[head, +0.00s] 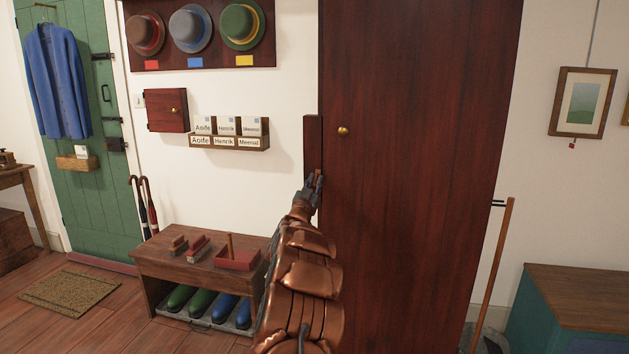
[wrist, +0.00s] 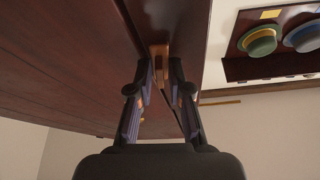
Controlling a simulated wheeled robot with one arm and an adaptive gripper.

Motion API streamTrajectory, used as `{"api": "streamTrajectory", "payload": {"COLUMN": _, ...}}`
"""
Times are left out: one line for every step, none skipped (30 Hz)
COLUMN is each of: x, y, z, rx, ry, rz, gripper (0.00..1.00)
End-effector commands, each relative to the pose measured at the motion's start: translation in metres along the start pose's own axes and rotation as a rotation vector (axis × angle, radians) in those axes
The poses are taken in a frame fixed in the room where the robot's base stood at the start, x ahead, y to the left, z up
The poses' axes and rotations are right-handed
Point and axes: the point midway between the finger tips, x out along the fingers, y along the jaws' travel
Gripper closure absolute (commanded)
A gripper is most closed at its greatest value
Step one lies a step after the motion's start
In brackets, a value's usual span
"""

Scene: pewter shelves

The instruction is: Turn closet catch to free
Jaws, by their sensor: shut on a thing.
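The closet (head: 420,130) is a tall dark red-brown cabinet with a round brass knob (head: 343,131) near the left edge of its door. A narrow dark wood strip (head: 313,140) runs beside that edge. My gripper (head: 317,182) is at the lower part of this strip, by the door edge. In the wrist view, the closet catch (wrist: 160,50), a small lighter brown wooden piece, sits at the seam between door and strip. My gripper's fingers (wrist: 160,78) are on either side of it, shut on it. The fingers mostly hide the catch in the head view.
A low bench (head: 155,262) with brushes and a red tray stands left of my arm, shoes beneath it. A label rack (head: 230,143) and small wall cabinet (head: 167,110) hang left of the closet. A broom handle (head: 497,260) leans at the closet's right side.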

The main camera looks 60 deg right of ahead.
Motion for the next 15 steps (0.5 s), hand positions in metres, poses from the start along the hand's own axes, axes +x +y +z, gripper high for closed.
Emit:
{"api": "streamTrajectory", "payload": {"x": -0.0001, "y": 0.0005, "z": 0.0011, "rx": -0.029, "ry": -0.005, "rz": -0.012, "gripper": 1.0}}
{"api": "streamTrajectory", "payload": {"x": 0.0, "y": 0.0011, "z": 0.0011, "rx": -0.045, "ry": -0.005, "rz": -0.017, "gripper": 1.0}}
{"api": "streamTrajectory", "payload": {"x": 0.0001, "y": 0.0012, "z": 0.0008, "rx": -0.064, "ry": -0.004, "rz": -0.026, "gripper": 1.0}}
{"api": "streamTrajectory", "payload": {"x": 0.0001, "y": 0.0011, "z": 0.0007, "rx": -0.078, "ry": -0.003, "rz": -0.032, "gripper": 1.0}}
{"api": "streamTrajectory", "payload": {"x": 0.0001, "y": 0.0011, "z": 0.0007, "rx": -0.091, "ry": -0.003, "rz": -0.037, "gripper": 1.0}}
{"api": "streamTrajectory", "payload": {"x": 0.0002, "y": 0.0012, "z": 0.0006, "rx": -0.105, "ry": -0.003, "rz": -0.043, "gripper": 1.0}}
{"api": "streamTrajectory", "payload": {"x": 0.0002, "y": 0.0014, "z": 0.0006, "rx": -0.116, "ry": -0.003, "rz": -0.047, "gripper": 1.0}}
{"api": "streamTrajectory", "payload": {"x": 0.0003, "y": 0.0015, "z": 0.0004, "rx": -0.126, "ry": -0.002, "rz": -0.051, "gripper": 1.0}}
{"api": "streamTrajectory", "payload": {"x": 0.0004, "y": 0.0017, "z": 0.0004, "rx": -0.138, "ry": -0.002, "rz": -0.055, "gripper": 1.0}}
{"api": "streamTrajectory", "payload": {"x": 0.0004, "y": 0.0018, "z": 0.0003, "rx": -0.144, "ry": -0.002, "rz": -0.058, "gripper": 1.0}}
{"api": "streamTrajectory", "payload": {"x": 0.0003, "y": 0.0019, "z": 0.0004, "rx": -0.15, "ry": -0.002, "rz": -0.06, "gripper": 1.0}}
{"api": "streamTrajectory", "payload": {"x": 0.0003, "y": 0.0017, "z": 0.0004, "rx": -0.157, "ry": -0.002, "rz": -0.063, "gripper": 1.0}}
{"api": "streamTrajectory", "payload": {"x": 0.0002, "y": 0.0016, "z": 0.0005, "rx": -0.161, "ry": -0.002, "rz": -0.066, "gripper": 1.0}}
{"api": "streamTrajectory", "payload": {"x": 0.0002, "y": 0.0016, "z": 0.0003, "rx": -0.165, "ry": -0.001, "rz": -0.067, "gripper": 1.0}}
{"api": "streamTrajectory", "payload": {"x": 0.0002, "y": 0.0015, "z": 0.0004, "rx": -0.169, "ry": -0.001, "rz": -0.069, "gripper": 1.0}}
